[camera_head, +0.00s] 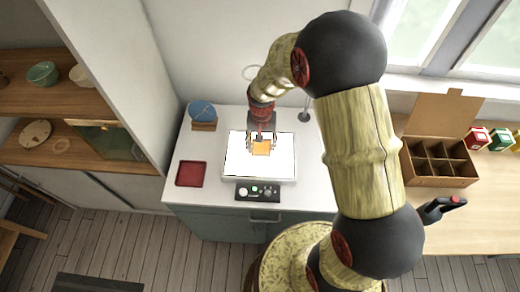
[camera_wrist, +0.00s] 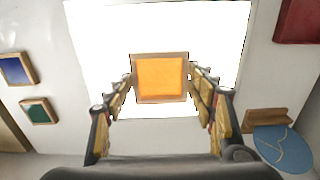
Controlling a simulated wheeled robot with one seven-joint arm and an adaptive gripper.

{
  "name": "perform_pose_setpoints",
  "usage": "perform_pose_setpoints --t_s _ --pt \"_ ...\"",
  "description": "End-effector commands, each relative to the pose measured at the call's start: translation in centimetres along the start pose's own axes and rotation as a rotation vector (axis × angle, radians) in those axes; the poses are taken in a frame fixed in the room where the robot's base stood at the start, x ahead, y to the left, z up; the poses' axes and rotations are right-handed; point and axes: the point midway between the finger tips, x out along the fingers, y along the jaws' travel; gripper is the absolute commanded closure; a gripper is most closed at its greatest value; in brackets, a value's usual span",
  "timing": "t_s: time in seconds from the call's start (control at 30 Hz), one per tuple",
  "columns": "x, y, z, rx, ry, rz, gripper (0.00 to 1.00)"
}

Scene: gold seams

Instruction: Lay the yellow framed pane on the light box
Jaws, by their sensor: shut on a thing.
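The yellow framed pane (camera_head: 261,148) is an orange-yellow square in a thin brown frame. It also shows in the wrist view (camera_wrist: 160,77). My gripper (camera_head: 262,144) is shut on it, with a finger at each side of the frame in the wrist view. The light box (camera_head: 235,163) is a bright white lit panel on the cabinet top, and it also shows in the wrist view (camera_wrist: 100,35). The pane is over the light box, within its outline in the head view. I cannot tell whether it touches the surface.
A control strip with knobs (camera_head: 257,192) lies in front of the light box. A red tray (camera_head: 190,173) and a blue disc on a wooden stand (camera_head: 201,111) are left. Blue (camera_wrist: 17,70) and green (camera_wrist: 39,111) framed panes show in the wrist view. A divided box (camera_head: 437,162) stands right.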

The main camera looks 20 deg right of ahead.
Motion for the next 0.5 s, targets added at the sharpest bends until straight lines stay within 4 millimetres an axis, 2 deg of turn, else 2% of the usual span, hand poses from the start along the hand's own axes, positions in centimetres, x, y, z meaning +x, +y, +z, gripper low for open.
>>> perform_pose_setpoints --t_s 0.23,0.4,0.5 --pt "1.4 -0.6 -1.0 -0.001 0.001 0.0 0.72" --pt "3.9 -0.5 -0.9 0.0 -0.001 0.0 0.72" --pt "4.3 -0.6 -1.0 0.0 0.002 -0.001 0.72"
